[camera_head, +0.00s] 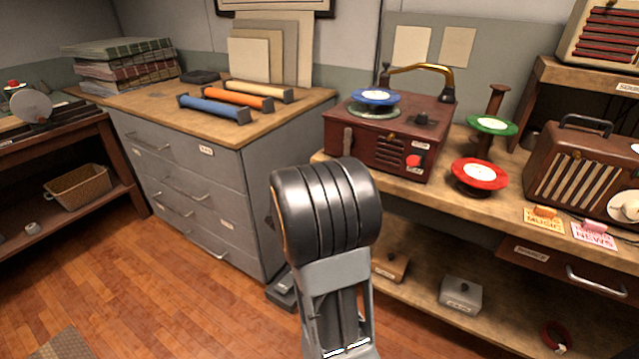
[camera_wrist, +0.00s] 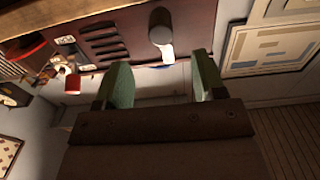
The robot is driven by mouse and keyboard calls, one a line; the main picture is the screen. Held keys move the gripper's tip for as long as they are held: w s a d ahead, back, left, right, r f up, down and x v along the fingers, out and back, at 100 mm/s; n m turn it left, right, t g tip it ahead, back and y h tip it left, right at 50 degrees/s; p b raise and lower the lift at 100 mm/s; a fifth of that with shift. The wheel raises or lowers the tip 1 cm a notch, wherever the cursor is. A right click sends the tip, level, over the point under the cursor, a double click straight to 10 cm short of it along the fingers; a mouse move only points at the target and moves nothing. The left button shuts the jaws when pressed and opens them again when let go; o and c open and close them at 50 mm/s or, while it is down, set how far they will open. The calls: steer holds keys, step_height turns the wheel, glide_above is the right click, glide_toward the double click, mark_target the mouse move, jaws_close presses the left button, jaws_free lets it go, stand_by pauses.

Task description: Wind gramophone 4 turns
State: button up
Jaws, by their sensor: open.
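The gramophone is a dark red wooden box (camera_head: 385,135) on the workbench in the head view, with a blue record (camera_head: 375,97), a brass arm (camera_head: 425,70) and a red button (camera_head: 413,161). A short crank handle (camera_head: 348,142) shows at the left of its front. In the wrist view the box's slotted front (camera_wrist: 100,40) fills the top, with the button (camera_wrist: 72,84) at left. The grey crank handle (camera_wrist: 160,28) lies just beyond my gripper (camera_wrist: 158,62), roughly in line with the gap. The green fingers are open, with nothing held between them. My gripper is hidden in the head view.
A green reel (camera_head: 492,125) and red reel (camera_head: 479,174) stand right of the gramophone, before a brown radio (camera_head: 585,175). A grey drawer cabinet (camera_head: 200,185) stands left, with coloured rolls on top. Wooden floor (camera_head: 150,280) is open at front left.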

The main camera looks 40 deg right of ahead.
steer(key=x, duration=0.9)
steer(key=shift+b, duration=0.4)
steer(key=c, duration=0.8)
